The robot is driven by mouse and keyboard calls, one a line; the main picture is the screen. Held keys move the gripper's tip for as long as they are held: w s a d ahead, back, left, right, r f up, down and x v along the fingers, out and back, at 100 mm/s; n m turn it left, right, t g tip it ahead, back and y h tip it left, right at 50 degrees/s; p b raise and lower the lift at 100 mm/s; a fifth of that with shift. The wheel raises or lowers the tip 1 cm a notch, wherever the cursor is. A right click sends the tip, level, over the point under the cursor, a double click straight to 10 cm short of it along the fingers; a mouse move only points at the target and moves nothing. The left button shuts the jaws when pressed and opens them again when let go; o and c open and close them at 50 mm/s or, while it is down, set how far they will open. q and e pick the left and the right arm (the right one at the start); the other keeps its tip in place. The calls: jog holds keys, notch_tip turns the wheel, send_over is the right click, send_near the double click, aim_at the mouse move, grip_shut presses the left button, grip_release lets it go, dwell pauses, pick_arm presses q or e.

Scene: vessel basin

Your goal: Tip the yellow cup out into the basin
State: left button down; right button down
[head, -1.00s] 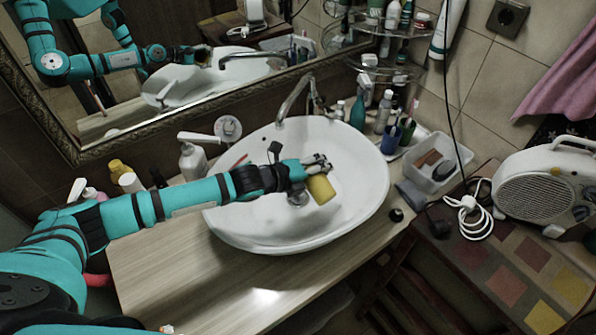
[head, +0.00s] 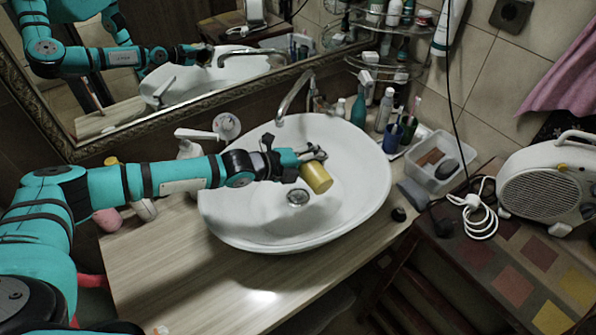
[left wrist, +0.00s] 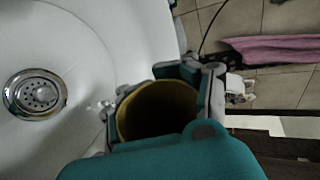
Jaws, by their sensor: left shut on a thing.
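The yellow cup (head: 317,179) is held above the white basin (head: 352,205) and looks tilted in the head view. My left gripper (head: 314,156) is shut on it. In the left wrist view the yellow cup (left wrist: 123,122) shows its round mouth between the fingers of my left gripper (left wrist: 160,100). Its inside is dark, so I cannot tell whether anything is in it. The basin's drain (head: 298,197) is uncovered below and left of the cup, and it also shows in the left wrist view (left wrist: 35,95). My right gripper is not in view.
The faucet (head: 294,95) rises behind the basin, near the mirror. Bottles and a blue cup (head: 393,138) stand at the back right, beside a clear plastic box (head: 440,162). A soap dispenser (head: 190,146) is behind my left arm. The wooden counter (head: 190,270) in front is clear.

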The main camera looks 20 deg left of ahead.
pick_arm(q)
jog(key=shift+r+n+b, duration=0.1)
jog(key=shift+n+b, duration=0.3)
jog(key=shift+n, duration=0.1)
jog(key=shift+w+a+h, duration=0.1)
jog(key=shift+h, duration=0.3)
jog(key=shift+r+n, duration=0.15)
jog(key=shift+n, duration=0.15)
jog(key=n+h, duration=0.1)
jog(key=n, duration=0.1)
jog(key=a+n+h, duration=0.1)
jog(key=n, duration=0.1)
jog(key=w+n+g+h, duration=0.1)
jog(key=n+h, duration=0.1)
jog(key=n, duration=0.1)
jog(key=shift+a+r, duration=0.1)
jog(key=shift+a, duration=0.1)
dwell(0.4)
dwell(0.7)
